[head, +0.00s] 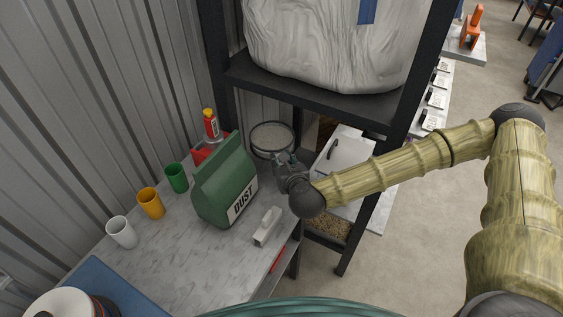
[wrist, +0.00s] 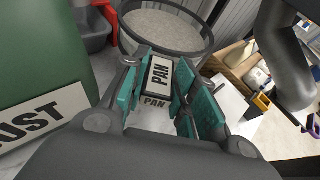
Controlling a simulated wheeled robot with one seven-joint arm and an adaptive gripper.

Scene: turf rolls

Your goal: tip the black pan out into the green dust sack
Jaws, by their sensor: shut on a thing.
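The green dust sack (head: 226,183) stands upright on the grey marbled bench, its white DUST label facing front right. It also fills the left of the wrist view (wrist: 38,45). The round dark-rimmed pan (head: 272,139) is just right of and behind the sack, level, with grainy grey contents. In the wrist view the pan (wrist: 190,47) is ahead of my gripper. My gripper (head: 285,162) is shut on the pan's block-like handle, labelled PAN, with teal pads (wrist: 158,88) on both sides. I cannot tell whether the pan touches the bench. The sack's opening is not visible.
A red can with a yellow-capped bottle (head: 210,123) stands behind the sack. Green, yellow and white cups (head: 151,204) stand left. A white-grey brush-like block (head: 267,226) lies in front. A black shelf frame (head: 300,92) with a large wrapped bundle stands close behind and right.

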